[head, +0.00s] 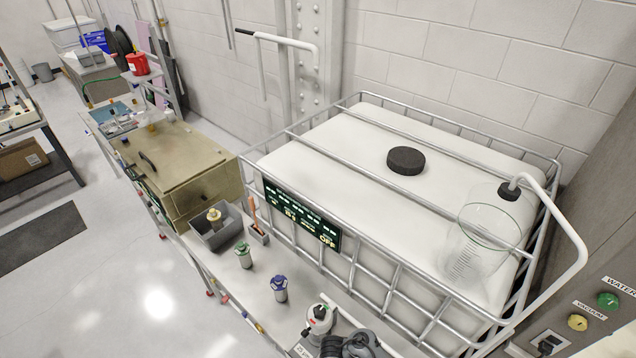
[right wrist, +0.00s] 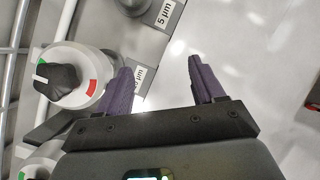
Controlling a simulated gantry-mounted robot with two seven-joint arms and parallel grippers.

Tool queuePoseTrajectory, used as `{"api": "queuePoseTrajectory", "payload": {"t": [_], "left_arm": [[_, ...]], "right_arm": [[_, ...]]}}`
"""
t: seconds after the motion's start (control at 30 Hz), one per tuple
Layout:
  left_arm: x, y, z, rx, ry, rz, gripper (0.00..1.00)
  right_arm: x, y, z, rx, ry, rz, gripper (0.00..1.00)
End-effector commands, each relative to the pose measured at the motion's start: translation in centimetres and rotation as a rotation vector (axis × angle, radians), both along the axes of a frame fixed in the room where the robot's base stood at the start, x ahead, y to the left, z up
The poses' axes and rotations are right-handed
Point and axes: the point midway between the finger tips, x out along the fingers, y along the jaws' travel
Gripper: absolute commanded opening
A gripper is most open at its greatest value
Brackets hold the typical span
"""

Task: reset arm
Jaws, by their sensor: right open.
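My right gripper (right wrist: 163,82) shows in the right wrist view with its two dark purple fingers apart and nothing between them. The left finger is close beside a white round dial (right wrist: 68,80) with a black knob and red and green marks; I cannot tell whether they touch. Pale glossy floor or surface shows beyond the fingertips. My left gripper is not in view. In the head view I cannot make out either gripper for certain; a white and grey device (head: 319,319) stands at the bottom edge.
A caged white tank (head: 330,170) with a black cap (head: 406,160) fills the right. A glass beaker (head: 480,245) shows at its right end. Clear floor (head: 130,270) lies left.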

Motion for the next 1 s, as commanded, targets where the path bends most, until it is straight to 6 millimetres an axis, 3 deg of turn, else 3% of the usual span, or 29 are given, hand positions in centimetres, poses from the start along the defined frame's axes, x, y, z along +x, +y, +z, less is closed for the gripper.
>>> {"api": "queuePoseTrajectory", "payload": {"t": [0.03,0.1,0.2,0.3,0.43,0.57,0.67,0.83,1.0], "left_arm": [[0.0,0.0,0.0,0.000,0.000,0.000,0.50],[0.0,0.0,0.0,0.000,-0.001,0.000,0.50],[0.0,0.0,0.0,0.001,0.000,-0.001,0.50],[0.0,0.1,0.0,0.004,0.000,-0.003,0.50],[0.0,0.2,0.0,0.009,0.000,-0.005,0.50],[0.0,0.3,0.0,0.013,0.000,-0.008,0.50],[0.0,0.4,0.0,0.015,0.001,-0.010,0.50],[0.0,0.3,0.0,0.014,0.001,-0.009,0.50],[-0.1,0.2,-0.1,0.010,0.001,-0.006,0.50]], "right_arm": [[-4.0,0.0,-2.3,0.015,0.052,-0.012,0.68],[-8.3,0.2,-4.2,0.042,0.083,-0.052,0.68],[-13.1,0.7,-5.8,0.080,0.091,-0.136,0.68],[-16.9,0.7,-6.2,0.110,0.067,-0.250,0.68],[-20.1,-0.2,-4.9,0.136,-0.003,-0.427,0.68],[-21.2,-2.0,-1.9,0.153,-0.107,-0.608,0.68],[-21.1,-3.8,1.4,0.168,-0.206,-0.745,0.68],[-18.8,-7.0,8.7,0.213,-0.403,-0.956,0.68],[-15.0,-9.3,16.2,0.298,-0.597,-1.109,0.68]]}}
